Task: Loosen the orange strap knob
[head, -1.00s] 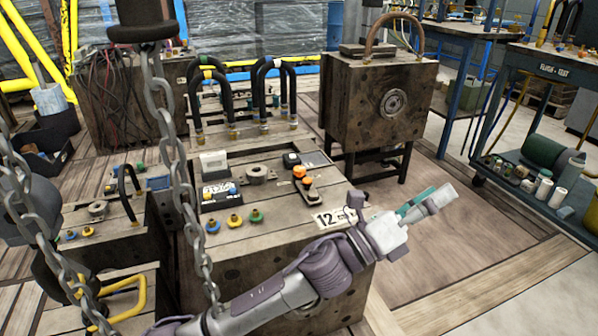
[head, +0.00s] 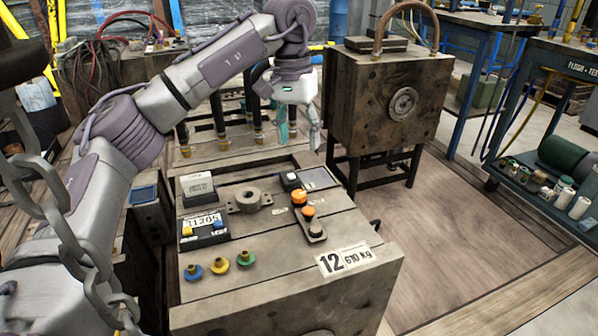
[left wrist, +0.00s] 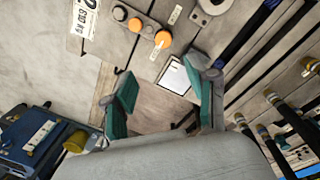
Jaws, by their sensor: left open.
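The orange strap knob (head: 307,212) sits on a short dark strap on top of the wooden-looking mould block (head: 250,290). A second orange part (head: 298,196) shows just behind it, and a dark knob (head: 316,232) is at the strap's near end. In the left wrist view the orange knob (left wrist: 163,38) is beyond the fingertips, near a white pad. My left gripper (head: 298,136) is open and empty, pointing down above and behind the knob, apart from it. Its teal-padded fingers (left wrist: 162,75) also show in the left wrist view. My right gripper is out of view.
Black hoses rise behind. A hanging chain (head: 70,235) is at the left. A second mould block (head: 365,110) stands behind right.

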